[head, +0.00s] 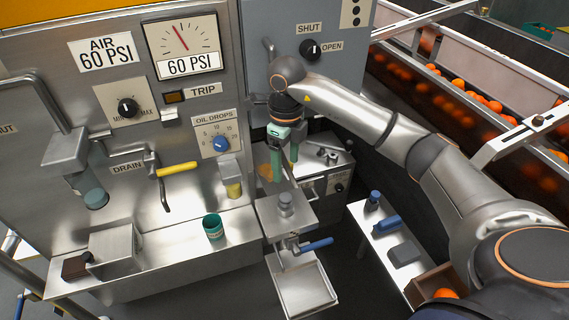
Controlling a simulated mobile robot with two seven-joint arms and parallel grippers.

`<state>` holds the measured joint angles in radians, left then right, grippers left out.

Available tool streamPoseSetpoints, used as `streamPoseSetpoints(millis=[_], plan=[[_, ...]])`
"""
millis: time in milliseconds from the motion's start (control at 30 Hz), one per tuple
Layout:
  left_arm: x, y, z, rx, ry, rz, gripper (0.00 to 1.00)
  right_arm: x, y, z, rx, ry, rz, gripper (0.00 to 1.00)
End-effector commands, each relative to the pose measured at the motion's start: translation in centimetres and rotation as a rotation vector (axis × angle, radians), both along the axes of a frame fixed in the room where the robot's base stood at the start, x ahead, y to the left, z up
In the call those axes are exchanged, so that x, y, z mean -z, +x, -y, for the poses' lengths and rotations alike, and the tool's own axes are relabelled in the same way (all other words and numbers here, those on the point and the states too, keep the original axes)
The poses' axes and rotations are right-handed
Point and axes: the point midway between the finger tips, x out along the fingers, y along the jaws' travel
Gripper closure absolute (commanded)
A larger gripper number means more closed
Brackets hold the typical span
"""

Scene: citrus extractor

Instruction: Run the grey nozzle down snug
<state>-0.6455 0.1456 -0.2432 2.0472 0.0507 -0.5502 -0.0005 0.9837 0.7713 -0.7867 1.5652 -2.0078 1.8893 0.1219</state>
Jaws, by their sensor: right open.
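A small grey nozzle-like piece (286,206) stands upright on a steel ledge (302,213) in the middle of the head view. I cannot tell how tightly it is seated. My right gripper (285,172) points down with green fingers, above and slightly behind this piece in the picture. Its fingers are apart, with nothing seen held between them, and they do not appear to touch the piece. My left gripper is not in view.
A blue-handled valve (316,245) and steel tray (305,288) sit below the ledge. A green cup (213,227) stands on the left shelf. The steel panel has a yellow-handled drain valve (177,168). A side bench (383,240) holds blue items. Orange conveyors (460,100) run at right.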

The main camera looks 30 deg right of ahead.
Motion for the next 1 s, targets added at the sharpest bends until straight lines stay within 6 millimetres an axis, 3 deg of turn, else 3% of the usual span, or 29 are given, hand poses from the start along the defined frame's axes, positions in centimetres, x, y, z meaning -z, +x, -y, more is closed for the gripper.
streamPoseSetpoints(millis=[600, 800, 1000], plan=[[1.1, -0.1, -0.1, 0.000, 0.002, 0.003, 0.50, 10.5, -0.1, -0.1, -0.002, 0.003, -0.004, 0.23], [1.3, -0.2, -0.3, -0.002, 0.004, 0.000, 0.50, 12.0, 0.0, -0.1, -0.002, 0.004, -0.002, 0.23], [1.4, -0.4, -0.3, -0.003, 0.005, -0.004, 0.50, 12.2, 0.0, -0.1, -0.002, 0.003, 0.000, 0.23]])
